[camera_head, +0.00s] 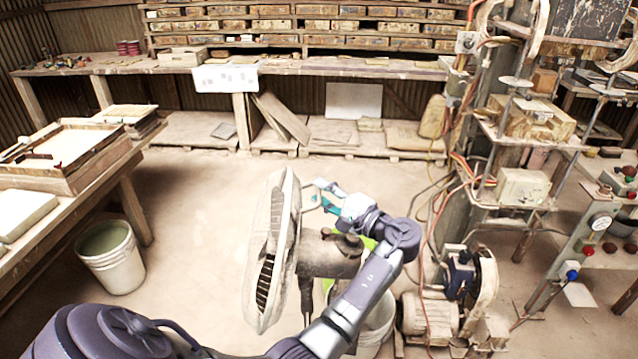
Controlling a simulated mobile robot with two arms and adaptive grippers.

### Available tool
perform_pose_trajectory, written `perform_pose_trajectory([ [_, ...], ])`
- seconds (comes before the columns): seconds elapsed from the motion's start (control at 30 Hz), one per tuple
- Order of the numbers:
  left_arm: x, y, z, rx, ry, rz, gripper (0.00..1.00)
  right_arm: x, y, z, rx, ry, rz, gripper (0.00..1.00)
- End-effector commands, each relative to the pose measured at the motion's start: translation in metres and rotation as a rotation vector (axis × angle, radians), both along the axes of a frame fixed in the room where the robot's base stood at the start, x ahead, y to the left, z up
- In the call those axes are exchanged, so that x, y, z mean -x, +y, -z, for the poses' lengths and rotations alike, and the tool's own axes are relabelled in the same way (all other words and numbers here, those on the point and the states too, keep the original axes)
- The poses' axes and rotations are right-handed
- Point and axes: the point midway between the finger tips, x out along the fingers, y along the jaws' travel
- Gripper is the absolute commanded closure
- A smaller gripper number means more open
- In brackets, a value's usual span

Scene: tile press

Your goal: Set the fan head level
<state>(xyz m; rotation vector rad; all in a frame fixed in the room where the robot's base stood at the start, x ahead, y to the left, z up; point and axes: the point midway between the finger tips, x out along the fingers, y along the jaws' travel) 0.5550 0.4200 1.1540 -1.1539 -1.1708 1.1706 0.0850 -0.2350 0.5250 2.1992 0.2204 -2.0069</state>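The fan head (272,250) stands in the lower middle of the head view, seen nearly edge-on, with a pale round cage. The cage's top edge leans a little to the right in the picture; I cannot tell its true tilt. Its dark motor housing (325,254) extends to the right behind the cage. My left arm crosses in front of the housing and hides part of it and the stand. My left gripper (318,194) has teal fingertips spread apart, looks empty, and is just right of the cage's upper edge. I cannot tell if it touches. My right gripper is not in view.
A white bucket (110,257) stands beside the left workbench (132,190). A press machine with cables and a motor (428,312) fills the right side. A long bench (120,64) runs along the back. The floor (200,205) left of the fan is clear.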

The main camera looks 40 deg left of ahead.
Motion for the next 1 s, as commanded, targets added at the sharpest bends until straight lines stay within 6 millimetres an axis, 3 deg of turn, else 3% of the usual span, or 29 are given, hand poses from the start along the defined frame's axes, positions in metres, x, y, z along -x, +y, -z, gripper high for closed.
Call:
perform_pose_trajectory([
  [0.13, -0.0001, 0.0108, -0.001, -0.001, 0.001, -0.001, 0.64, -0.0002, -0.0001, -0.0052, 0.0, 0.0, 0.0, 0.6],
  [0.43, -0.0004, 0.0128, 0.0001, 0.0, 0.0, 0.0, 0.64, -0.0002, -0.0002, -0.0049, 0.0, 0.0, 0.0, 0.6],
  [0.67, -0.0004, 0.0126, 0.0, 0.0, 0.0, 0.0, 1.0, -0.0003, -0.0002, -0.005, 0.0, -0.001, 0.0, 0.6],
  [1.0, -0.0003, 0.0124, 0.0004, 0.001, 0.0, 0.0, 1.0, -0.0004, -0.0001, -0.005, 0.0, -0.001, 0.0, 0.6],
])
